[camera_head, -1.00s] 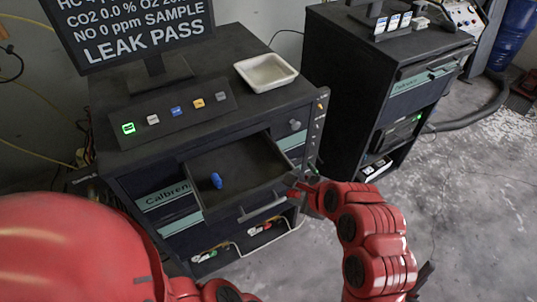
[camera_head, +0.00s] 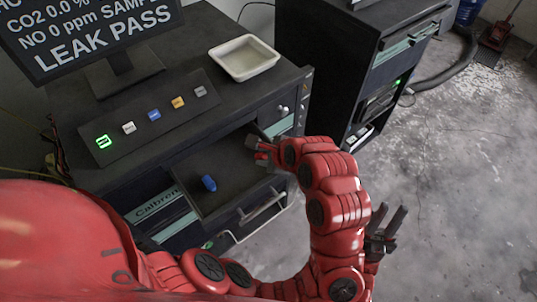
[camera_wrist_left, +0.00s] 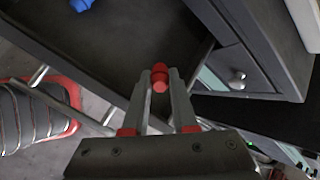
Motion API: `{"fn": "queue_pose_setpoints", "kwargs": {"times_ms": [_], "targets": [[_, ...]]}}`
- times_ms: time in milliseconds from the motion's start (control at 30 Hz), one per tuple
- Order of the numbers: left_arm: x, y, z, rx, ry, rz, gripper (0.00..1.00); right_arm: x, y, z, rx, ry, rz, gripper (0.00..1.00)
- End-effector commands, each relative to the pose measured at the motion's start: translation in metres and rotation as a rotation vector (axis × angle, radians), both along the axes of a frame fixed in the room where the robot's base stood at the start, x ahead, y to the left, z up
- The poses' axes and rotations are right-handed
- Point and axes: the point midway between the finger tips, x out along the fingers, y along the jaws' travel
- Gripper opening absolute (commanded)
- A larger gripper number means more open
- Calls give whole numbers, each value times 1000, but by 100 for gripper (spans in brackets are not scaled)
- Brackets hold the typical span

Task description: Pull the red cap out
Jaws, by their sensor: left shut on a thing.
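My left gripper (camera_head: 258,152) is shut on the small red cap (camera_head: 262,159). In the left wrist view the red cap (camera_wrist_left: 160,79) sits between the two fingertips (camera_wrist_left: 161,88), its round end showing. The cap is held over the right part of the open drawer (camera_head: 232,172); whether it touches the drawer cannot be told. A blue cap (camera_head: 209,183) lies on the drawer floor, left of my gripper, and shows at the top of the left wrist view (camera_wrist_left: 82,4). My right gripper (camera_head: 388,220) is open and empty, over the floor to the right.
The cabinet top holds a button panel (camera_head: 155,115), a white tray (camera_head: 244,58) and a monitor (camera_head: 85,35) reading LEAK PASS. The drawer's bar handle (camera_head: 262,207) is in front. A second dark cabinet (camera_head: 345,60) stands right.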

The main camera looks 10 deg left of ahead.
Motion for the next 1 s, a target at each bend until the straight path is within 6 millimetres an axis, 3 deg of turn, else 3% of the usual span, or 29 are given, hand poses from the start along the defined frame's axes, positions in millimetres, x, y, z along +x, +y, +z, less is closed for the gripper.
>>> {"fn": "queue_pose_setpoints", "kwargs": {"times_ms": [400,600,1000], "targets": [[26,35,-17,1,0,2,0,0,0,11,0,0,0,27],[27,33,-34,-1,-4,-2,0,0,0,-14,0,0,0,27],[26,33,-37,-1,-3,-1,0,0,0,-20,0,0,0,27]]}}
